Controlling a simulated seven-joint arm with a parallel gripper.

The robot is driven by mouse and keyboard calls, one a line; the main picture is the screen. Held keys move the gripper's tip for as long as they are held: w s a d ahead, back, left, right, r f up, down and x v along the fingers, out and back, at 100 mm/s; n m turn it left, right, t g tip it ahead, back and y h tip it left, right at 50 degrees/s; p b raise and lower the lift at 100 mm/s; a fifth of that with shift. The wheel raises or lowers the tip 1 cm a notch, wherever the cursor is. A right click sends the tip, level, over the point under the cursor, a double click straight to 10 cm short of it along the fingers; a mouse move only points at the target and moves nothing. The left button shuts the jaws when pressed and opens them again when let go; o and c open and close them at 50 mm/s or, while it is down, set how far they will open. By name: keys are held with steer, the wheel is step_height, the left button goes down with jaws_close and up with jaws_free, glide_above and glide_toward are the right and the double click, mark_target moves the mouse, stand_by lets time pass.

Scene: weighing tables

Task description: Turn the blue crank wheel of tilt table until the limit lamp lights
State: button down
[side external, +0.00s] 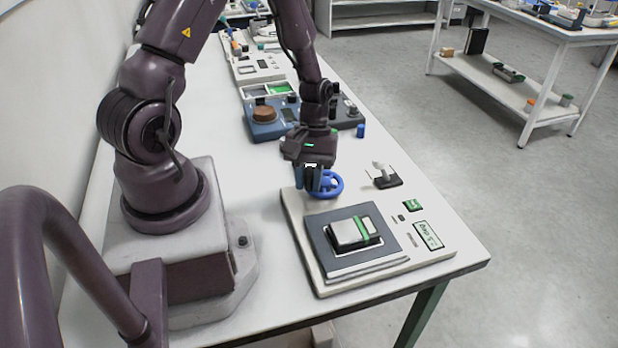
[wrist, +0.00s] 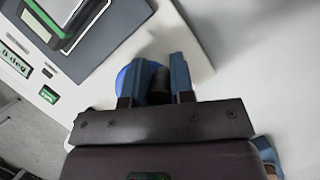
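The tilt table (side external: 301,244) is a pale base with a dark grey plate (side external: 322,252) carrying a white block with a green band (side external: 345,232). Its blue crank wheel (side external: 334,184) stands at the back edge, partly hidden by my gripper (side external: 314,182). In the wrist view, my gripper (wrist: 157,82) has its blue fingers on both sides of a dark crank handle (wrist: 158,82), seemingly touching it. Part of the blue wheel (wrist: 124,80) shows behind the left finger. A green-framed display (side external: 428,235) shows text I cannot fully read.
A small stand with a pale top (side external: 384,176) is right of the wheel. A blue cylinder (side external: 361,130) stands near the table's right edge. Behind my gripper is a blue device with a brown round piece (side external: 264,113).

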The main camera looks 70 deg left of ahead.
steer(key=shift+s+a+m+g+y, duration=0.15)
steer(key=shift+a+m+g, duration=0.15)
steer(key=shift+m, duration=0.5)
steer(key=shift+a+m+g+y, duration=0.2)
steer(key=shift+a+m, duration=0.1)
steer(key=shift+m, duration=0.5)
steer(key=c, duration=1)
jaws_free()
steer(key=v, duration=1.3)
